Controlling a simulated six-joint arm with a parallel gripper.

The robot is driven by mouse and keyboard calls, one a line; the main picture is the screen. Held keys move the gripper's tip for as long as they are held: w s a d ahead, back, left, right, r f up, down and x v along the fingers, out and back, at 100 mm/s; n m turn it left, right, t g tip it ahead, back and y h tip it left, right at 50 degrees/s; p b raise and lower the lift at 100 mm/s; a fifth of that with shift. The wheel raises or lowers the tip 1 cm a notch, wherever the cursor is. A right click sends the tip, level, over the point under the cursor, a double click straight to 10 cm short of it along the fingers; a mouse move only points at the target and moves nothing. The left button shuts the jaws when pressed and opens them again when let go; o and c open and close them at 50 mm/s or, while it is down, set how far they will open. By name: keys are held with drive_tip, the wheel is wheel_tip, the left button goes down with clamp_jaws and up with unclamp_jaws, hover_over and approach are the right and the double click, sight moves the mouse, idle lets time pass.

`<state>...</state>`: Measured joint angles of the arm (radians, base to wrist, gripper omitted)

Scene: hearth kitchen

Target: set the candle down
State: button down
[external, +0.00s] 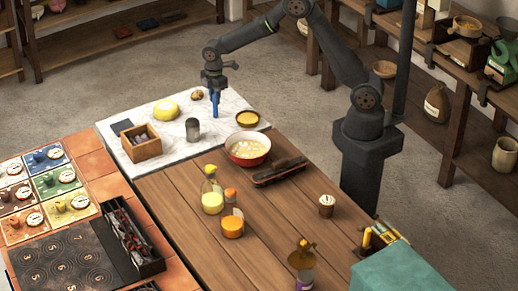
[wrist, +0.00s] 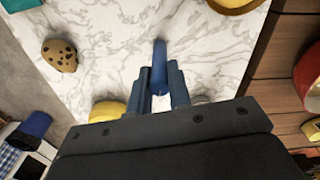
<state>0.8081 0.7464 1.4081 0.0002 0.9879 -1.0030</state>
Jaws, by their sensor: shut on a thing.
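A slim blue candle (external: 215,103) is upright in my gripper (external: 214,88), over the back part of the white marble slab (external: 178,150). In the wrist view the candle (wrist: 160,62) shows between the two fingers of my gripper (wrist: 160,88), which are shut on it. I cannot tell whether its lower end touches the marble. Part of it is hidden by the fingers.
A yellow round item (external: 166,110), a speckled cookie (external: 197,95), a metal cup (external: 192,130) and a small yellow dish (external: 247,118) stand around the candle. A wooden box (external: 141,145) is at left; a red bowl (external: 248,162) is at the front right. Bare marble lies between them.

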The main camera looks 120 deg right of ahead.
drive_tip(key=shift+f, duration=0.2)
drive_tip(key=c, duration=1.3)
unclamp_jaws()
drive_tip(key=shift+c, duration=0.2)
wheel_tip(320, 180, up, 12)
drive_tip(key=shift+r, duration=0.2)
wheel_tip(320, 180, down, 12)
drive_tip(key=shift+r, duration=1.9)
